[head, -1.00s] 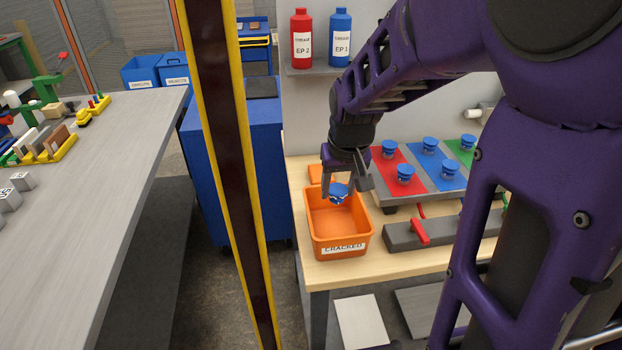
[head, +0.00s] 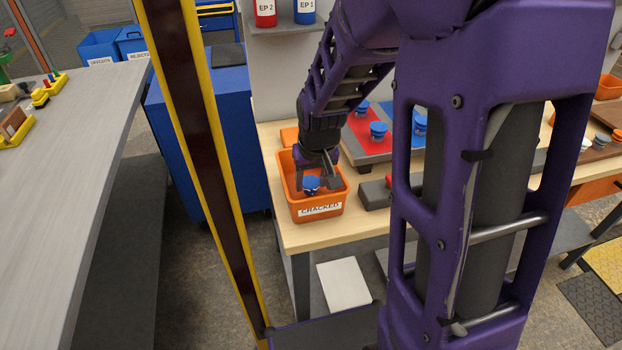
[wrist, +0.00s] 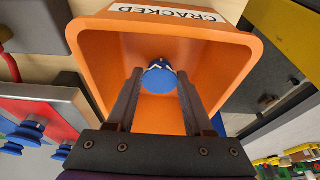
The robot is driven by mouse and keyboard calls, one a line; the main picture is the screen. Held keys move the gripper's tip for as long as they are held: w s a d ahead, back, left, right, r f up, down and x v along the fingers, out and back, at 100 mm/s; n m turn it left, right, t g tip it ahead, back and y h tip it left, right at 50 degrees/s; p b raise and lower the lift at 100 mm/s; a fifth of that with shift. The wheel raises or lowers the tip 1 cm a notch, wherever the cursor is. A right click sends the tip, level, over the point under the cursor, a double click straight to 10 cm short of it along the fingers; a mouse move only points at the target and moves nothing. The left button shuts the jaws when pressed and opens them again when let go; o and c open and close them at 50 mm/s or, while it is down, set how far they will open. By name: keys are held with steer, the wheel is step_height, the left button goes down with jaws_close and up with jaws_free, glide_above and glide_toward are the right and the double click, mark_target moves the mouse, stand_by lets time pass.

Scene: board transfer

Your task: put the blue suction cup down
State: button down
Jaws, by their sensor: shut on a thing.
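The blue suction cup (head: 311,184) is between my gripper's fingertips, within the opening of the orange bin labelled CRACKED (head: 320,210). My gripper (head: 316,187) points down into the bin and is shut on the cup. In the wrist view the cup (wrist: 160,80) shows its round blue top and a white zigzag mark, with a finger on each side and the orange bin wall (wrist: 215,55) around it. I cannot tell whether the cup's underside touches the bin floor.
Blue suction cups stand on a rack with a red panel (head: 362,139) right of the bin. A grey block (head: 375,195) lies beside the bin. A yellow-edged post (head: 190,120) stands left of the table. My arm hides part of the rack.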

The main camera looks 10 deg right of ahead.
steer(key=shift+c, duration=1.4)
jaws_free()
steer(key=shift+f, duration=0.1)
steer(key=shift+r+p, duration=0.35)
steer(key=shift+p, duration=0.05)
steer(key=p+v, duration=0.6)
steer(key=v, duration=0.5)
steer(key=shift+s+r+p, duration=0.2)
steer(key=shift+r+p, duration=0.15)
steer(key=shift+w, duration=0.1)
